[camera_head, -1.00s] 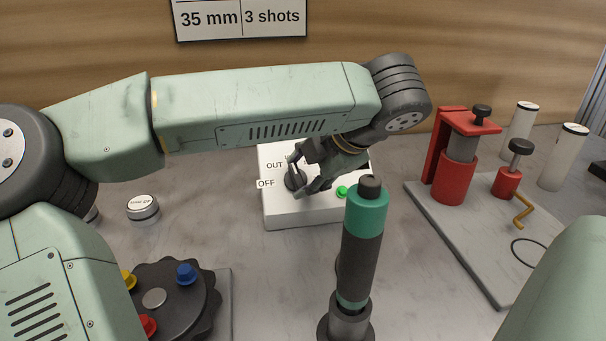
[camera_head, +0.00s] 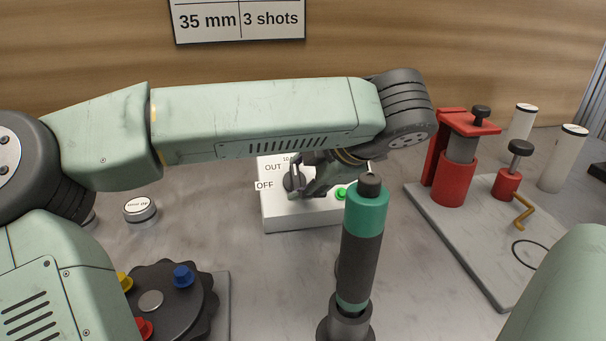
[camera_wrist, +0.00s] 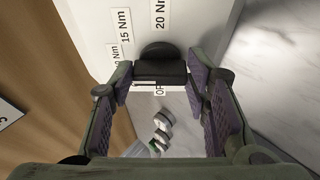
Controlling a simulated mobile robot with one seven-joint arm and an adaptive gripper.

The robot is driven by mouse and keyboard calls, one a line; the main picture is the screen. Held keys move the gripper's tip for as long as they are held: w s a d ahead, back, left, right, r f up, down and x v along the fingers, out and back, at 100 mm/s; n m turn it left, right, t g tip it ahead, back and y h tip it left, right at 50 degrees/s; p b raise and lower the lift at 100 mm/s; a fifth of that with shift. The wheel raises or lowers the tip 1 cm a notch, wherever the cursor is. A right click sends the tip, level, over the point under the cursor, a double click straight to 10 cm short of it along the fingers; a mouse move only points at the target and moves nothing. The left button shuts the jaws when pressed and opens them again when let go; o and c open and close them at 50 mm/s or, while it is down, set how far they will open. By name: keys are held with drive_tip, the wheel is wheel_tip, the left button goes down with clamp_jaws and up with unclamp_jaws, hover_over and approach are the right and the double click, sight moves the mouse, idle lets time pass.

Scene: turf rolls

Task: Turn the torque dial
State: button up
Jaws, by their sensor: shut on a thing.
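The torque dial is a dark knob (camera_wrist: 160,68) on the face of a white box (camera_head: 300,213). In the wrist view, labels reading 15 Nm and 20 Nm stand on the box around the dial, and a partly covered label lies by its near edge. My gripper (camera_wrist: 163,88) is shut on the dial, with one finger on each side of it.
A green and black screwdriver-like tool (camera_head: 362,245) stands upright in front of the box. A dark rotary disc (camera_head: 165,318) with coloured knobs is at front left. A red press (camera_head: 456,165) stands on a grey plate at right. White cylinders (camera_head: 562,160) stand behind it.

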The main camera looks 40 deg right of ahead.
drive_tip(key=o, duration=1.2)
drive_tip(key=shift+c, duration=0.2)
